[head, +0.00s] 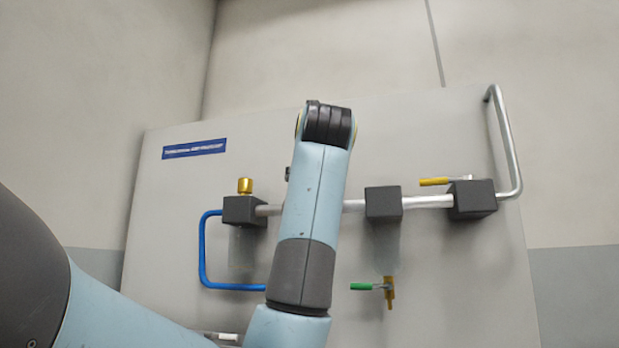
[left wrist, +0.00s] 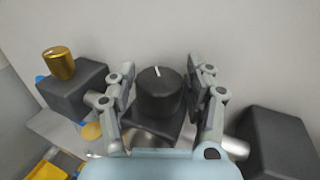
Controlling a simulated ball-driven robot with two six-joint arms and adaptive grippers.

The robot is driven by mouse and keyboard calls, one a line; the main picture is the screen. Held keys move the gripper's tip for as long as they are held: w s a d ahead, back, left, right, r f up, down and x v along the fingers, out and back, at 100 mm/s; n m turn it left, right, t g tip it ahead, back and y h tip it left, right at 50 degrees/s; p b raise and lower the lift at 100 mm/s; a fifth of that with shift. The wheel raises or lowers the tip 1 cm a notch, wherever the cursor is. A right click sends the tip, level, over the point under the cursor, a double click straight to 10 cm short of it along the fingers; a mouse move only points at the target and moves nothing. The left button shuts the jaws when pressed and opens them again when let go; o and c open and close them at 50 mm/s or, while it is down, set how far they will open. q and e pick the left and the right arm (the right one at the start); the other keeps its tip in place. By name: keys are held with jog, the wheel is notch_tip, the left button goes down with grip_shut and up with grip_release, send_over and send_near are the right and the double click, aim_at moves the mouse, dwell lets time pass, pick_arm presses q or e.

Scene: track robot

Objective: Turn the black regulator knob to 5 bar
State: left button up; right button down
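The black regulator knob (left wrist: 158,98) is in the middle of the left wrist view, with a white mark on its top pointing away from the wrist. It sits on a dark block. My left gripper (left wrist: 159,66) has one finger on each side of the knob, open, with what looks like a narrow gap at each side. In the head view my left arm covers the knob and the gripper. No pressure scale or gauge reading can be read. My right gripper is in neither view.
A brass cap (head: 245,186) stands on the left dark block (head: 243,210). A middle block (head: 384,203) and a right block (head: 473,199) with a yellow lever (head: 434,181) follow along the pipe. A green-handled valve (head: 372,287) and a blue tube (head: 202,252) are below.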

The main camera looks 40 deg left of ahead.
pick_arm(q)
jog(key=shift+s+r, duration=0.1)
jog(key=v, duration=1.2)
dwell(0.5)
